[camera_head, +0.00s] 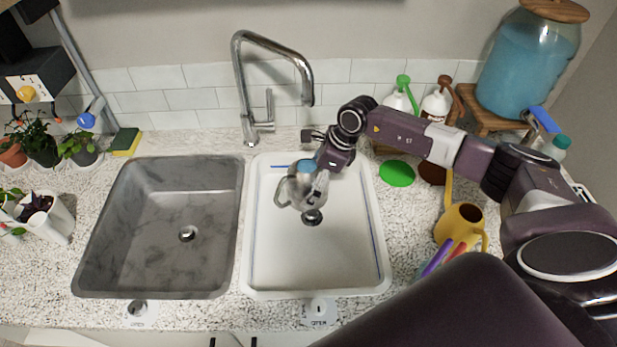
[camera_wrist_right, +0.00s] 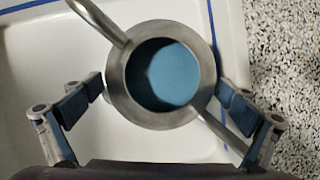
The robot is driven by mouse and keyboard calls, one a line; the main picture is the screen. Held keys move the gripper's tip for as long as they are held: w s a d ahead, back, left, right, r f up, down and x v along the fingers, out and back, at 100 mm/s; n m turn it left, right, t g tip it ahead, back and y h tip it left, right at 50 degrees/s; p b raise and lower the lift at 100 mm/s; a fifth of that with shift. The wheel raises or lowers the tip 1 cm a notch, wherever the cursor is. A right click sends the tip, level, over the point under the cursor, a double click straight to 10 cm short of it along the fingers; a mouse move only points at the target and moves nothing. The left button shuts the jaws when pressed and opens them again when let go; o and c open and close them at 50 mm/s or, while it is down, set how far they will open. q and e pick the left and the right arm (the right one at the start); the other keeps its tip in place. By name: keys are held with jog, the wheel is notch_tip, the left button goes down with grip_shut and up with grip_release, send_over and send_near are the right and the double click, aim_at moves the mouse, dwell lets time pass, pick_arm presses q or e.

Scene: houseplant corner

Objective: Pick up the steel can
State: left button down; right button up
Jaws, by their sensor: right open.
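The steel can (camera_head: 292,194) is in the white right-hand basin, near its drain. In the right wrist view the steel can (camera_wrist_right: 116,82) shows from above, with a round rim, a blue inside, a curved handle at upper left and a spout at lower right. My right gripper (camera_head: 311,178) is over the basin at the can, partly covering it in the head view. Its open fingers (camera_wrist_right: 160,90) stand on either side of the can. My left gripper is not in view.
A grey basin (camera_head: 140,255) lies to the left and a tall faucet (camera_head: 240,85) stands behind. A yellow watering can (camera_head: 450,228), a green disc (camera_head: 397,173) and spray bottles (camera_head: 435,105) are on the right. Potted plants (camera_head: 42,150) stand at far left.

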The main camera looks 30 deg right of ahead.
jog(key=shift+f, duration=0.15)
jog(key=c, duration=2)
jog(key=shift+w+r, duration=0.2)
jog(key=shift+c, duration=0.4)
